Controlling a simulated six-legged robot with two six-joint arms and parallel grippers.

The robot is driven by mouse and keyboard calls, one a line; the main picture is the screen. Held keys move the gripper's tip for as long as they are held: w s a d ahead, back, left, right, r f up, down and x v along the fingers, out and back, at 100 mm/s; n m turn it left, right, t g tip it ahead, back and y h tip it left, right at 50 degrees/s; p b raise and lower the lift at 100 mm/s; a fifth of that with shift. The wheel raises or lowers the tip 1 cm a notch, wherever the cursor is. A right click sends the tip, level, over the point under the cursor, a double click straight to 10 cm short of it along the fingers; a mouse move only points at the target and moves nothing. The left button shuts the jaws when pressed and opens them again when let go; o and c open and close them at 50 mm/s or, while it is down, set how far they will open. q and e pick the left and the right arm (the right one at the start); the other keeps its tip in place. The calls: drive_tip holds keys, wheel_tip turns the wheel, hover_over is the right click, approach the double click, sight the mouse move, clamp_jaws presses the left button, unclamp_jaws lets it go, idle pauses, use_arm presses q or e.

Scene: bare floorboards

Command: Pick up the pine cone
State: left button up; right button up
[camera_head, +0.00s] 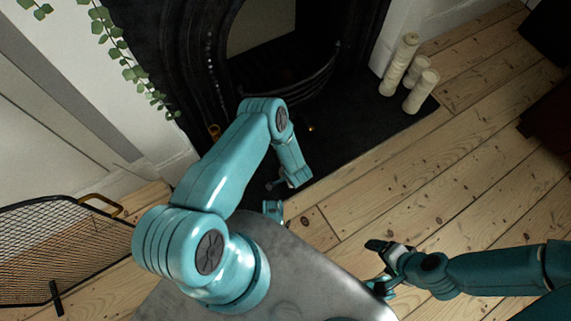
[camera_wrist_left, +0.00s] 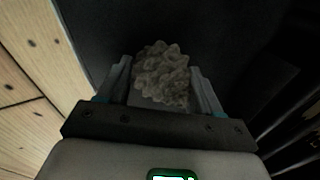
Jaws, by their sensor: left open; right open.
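The pine cone (camera_wrist_left: 162,74) is lumpy and grey-brown. It shows in the left wrist view on a dark surface, between the two fingers of my left gripper (camera_wrist_left: 161,82). Those fingers are open, one on each side of it, and I cannot tell whether either touches it. In the head view my left gripper (camera_head: 284,181) points down at the dark hearth, and I cannot make out the pine cone there. My right gripper (camera_head: 382,264) is open and empty above the floorboards at the lower right.
The dark hearth (camera_head: 350,130) lies before a black fireplace (camera_head: 205,70). Several pale candles (camera_head: 408,75) stand at its right end. A mesh fire screen (camera_head: 60,245) is at the lower left, and a leafy plant (camera_head: 130,60) hangs above. Floorboards (camera_head: 460,180) at right are mostly clear.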

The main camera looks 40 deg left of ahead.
use_arm(q)
drive_tip(key=shift+d, duration=0.1)
drive_tip(key=c, duration=0.7)
